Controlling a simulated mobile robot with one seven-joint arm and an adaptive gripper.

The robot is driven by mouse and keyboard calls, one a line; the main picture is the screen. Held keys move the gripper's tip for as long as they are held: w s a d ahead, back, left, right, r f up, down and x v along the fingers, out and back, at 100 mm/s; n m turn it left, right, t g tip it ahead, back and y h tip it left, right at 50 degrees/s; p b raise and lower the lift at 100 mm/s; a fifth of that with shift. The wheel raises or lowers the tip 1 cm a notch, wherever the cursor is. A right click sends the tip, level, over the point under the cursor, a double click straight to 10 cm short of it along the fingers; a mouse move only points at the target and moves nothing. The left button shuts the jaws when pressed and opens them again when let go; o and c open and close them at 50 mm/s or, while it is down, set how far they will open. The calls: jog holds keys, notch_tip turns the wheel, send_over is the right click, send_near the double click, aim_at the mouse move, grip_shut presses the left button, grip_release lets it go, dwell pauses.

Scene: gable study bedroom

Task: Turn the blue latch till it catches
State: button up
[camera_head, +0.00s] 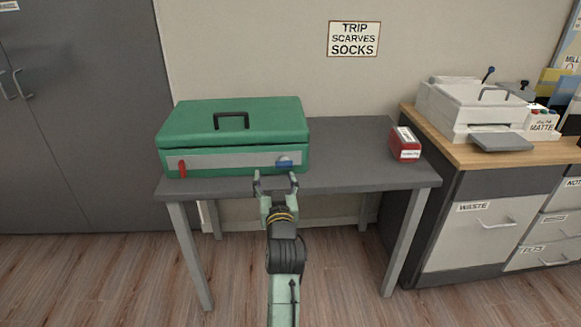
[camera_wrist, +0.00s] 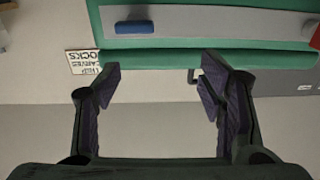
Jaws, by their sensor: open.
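A green case (camera_head: 232,128) with a black handle stands shut at the left of the grey table (camera_head: 350,172). The blue latch (camera_head: 285,161) is at the right of the case's grey front strip and looks about level. It also shows, dark blue, at the top left of the upside-down wrist view (camera_wrist: 133,27). A red latch (camera_head: 182,169) hangs upright at the strip's left end and shows at the wrist view's right edge (camera_wrist: 315,38). My gripper (camera_head: 275,183) is open and empty, just in front of the case near the blue latch, apparently not touching it.
A red box (camera_head: 404,145) with a white label sits at the table's right. A wooden-topped cabinet (camera_head: 490,150) with a printer (camera_head: 480,108) adjoins on the right. A grey wardrobe (camera_head: 75,120) stands at the left. The table between case and red box is clear.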

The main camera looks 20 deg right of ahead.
aim_at(285, 166)
jog(key=shift+g+h, duration=0.3)
jog(key=w+d, duration=0.2)
jog(key=w, duration=0.1)
jog(key=w+d+f+p, duration=0.1)
jog(key=w, duration=0.2)
jog(key=w+d+f+p, duration=0.1)
jog(key=w+d, duration=0.1)
jog(key=w, duration=0.1)
jog(key=shift+w+d, duration=0.1)
jog(key=shift+d, duration=0.25)
jog(key=shift+c, duration=0.5)
jog(key=shift+m, duration=0.3)
jog(key=c, duration=1.1)
